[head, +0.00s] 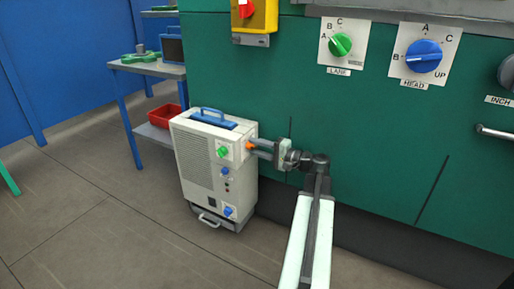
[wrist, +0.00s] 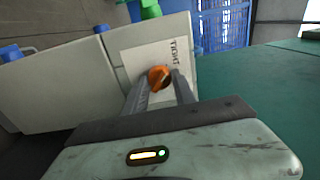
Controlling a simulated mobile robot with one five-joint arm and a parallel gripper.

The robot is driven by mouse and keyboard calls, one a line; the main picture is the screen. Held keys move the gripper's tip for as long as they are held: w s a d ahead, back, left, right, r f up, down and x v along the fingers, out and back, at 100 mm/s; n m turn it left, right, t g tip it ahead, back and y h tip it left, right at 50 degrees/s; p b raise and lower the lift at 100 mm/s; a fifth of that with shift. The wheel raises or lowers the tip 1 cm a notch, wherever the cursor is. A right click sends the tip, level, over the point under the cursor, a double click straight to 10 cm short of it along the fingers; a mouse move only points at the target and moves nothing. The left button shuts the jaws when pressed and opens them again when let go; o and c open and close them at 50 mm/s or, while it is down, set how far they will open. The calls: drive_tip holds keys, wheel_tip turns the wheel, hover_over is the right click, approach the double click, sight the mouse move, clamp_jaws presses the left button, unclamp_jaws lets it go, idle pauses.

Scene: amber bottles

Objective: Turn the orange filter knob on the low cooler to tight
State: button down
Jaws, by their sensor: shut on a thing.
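The low cooler (head: 198,172) is a cream box with a blue top handle, standing on the floor against the green machine. The orange filter knob (head: 250,146) is on the upper part of its right side. In the wrist view the orange knob (wrist: 158,78) sits between my fingertips, on a pale label plate (wrist: 142,62) with lettering that seems to read TIGHT. My gripper (head: 262,148) reaches in from the right and is shut on the knob. The fingers hide part of the knob and the plate, and I cannot clearly read where its pointer stands.
The green machine wall (head: 365,135) rises close behind my arm, with a green LANE knob (head: 340,44) and a blue HEAD knob (head: 424,56). A green knob (head: 222,152) is on the cooler's front. A shelf holds a red bin (head: 164,116) at left. Floor is clear in front.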

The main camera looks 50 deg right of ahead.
drive_tip(key=c, duration=1)
unclamp_jaws()
drive_tip(key=shift+c, duration=0.2)
drive_tip(key=v, duration=0.7)
drive_tip(key=shift+s, duration=0.4)
drive_tip(key=shift+d, duration=0.1)
